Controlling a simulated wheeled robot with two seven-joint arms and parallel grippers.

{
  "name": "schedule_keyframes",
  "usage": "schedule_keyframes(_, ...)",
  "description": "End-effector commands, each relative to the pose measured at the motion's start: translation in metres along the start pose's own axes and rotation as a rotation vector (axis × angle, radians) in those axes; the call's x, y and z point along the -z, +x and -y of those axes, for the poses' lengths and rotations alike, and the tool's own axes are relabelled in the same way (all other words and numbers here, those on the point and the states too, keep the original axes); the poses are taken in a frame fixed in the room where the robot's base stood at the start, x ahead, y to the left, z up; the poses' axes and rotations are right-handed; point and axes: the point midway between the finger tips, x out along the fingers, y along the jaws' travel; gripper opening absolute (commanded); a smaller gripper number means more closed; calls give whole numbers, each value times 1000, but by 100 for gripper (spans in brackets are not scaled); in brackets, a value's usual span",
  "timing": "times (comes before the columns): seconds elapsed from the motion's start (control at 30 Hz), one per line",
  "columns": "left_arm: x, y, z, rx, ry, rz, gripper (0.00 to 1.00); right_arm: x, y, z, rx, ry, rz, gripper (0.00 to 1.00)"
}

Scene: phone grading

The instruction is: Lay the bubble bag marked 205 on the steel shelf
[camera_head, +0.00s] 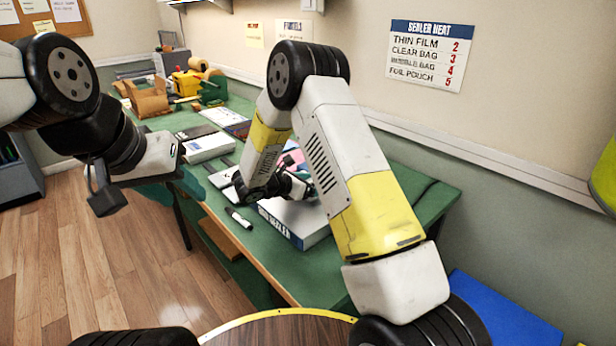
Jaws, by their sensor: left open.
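I cannot make out a bubble bag marked 205 in the head view. A small pink item (296,158) lies on the green table, partly hidden behind my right arm; I cannot tell what it is. My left gripper (177,161) is open and hangs in the air over the table's left edge. My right gripper (288,186) is low over the table beside the white bag sealer (312,228); its fingers are mostly hidden. A grey shelf unit (22,180) stands at the left edge; I cannot tell whether it is the steel shelf.
The green table (268,262) runs along the wall. A black-and-white marker (238,218) lies near its front edge. A white box (207,147) and a cardboard holder (148,101) stand farther back. A blue panel (500,315) is at the lower right. Wooden floor is clear at left.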

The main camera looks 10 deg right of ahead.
Motion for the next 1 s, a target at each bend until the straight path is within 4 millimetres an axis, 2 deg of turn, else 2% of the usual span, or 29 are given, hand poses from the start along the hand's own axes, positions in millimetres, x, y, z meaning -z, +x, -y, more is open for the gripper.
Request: schedule_keyframes(1.0,0,0,0,0,0,0,42,9,3,0,-1,0,0,34)
